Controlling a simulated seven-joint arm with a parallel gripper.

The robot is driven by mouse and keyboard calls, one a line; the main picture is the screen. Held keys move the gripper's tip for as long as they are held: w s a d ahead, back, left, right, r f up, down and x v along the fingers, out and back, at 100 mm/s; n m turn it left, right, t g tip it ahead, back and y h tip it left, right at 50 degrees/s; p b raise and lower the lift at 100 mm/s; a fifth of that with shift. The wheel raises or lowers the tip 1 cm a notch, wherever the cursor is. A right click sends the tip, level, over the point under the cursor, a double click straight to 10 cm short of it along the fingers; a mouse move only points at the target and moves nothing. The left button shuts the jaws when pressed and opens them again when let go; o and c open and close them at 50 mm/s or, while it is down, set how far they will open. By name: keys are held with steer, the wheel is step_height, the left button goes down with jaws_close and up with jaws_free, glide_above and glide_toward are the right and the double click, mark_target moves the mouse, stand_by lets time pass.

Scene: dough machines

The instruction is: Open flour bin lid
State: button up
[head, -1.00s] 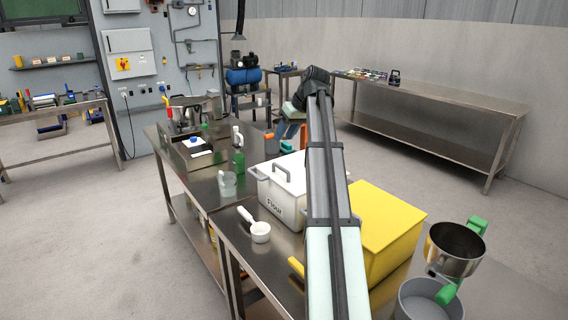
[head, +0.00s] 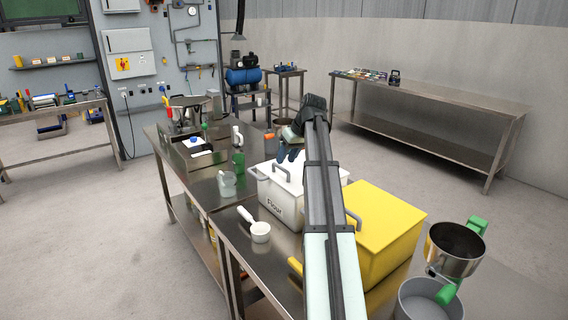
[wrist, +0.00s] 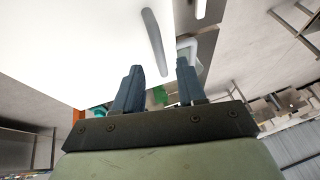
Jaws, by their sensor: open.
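The white flour bin (head: 284,208) stands on the steel table with "Flour" on its front and grey side handles. Its white lid (head: 303,177) is on, with a grey bar handle (head: 281,172) on top. My gripper (head: 289,154) is over the far part of the lid, just beyond the handle, open and empty. In the wrist view the lid (wrist: 70,45) fills the upper left. The lid handle (wrist: 153,42) appears ahead of the open fingers (wrist: 158,78), apart from them. My arm hides the bin's right side.
A yellow bin (head: 385,225) stands close to the right of the flour bin. A white scoop (head: 258,230), a clear cup (head: 227,184) and a green bottle (head: 238,162) are on the table to the left. Metal pots (head: 455,250) are at the lower right.

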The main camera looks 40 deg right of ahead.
steer(key=shift+x, duration=1.6)
jaws_close()
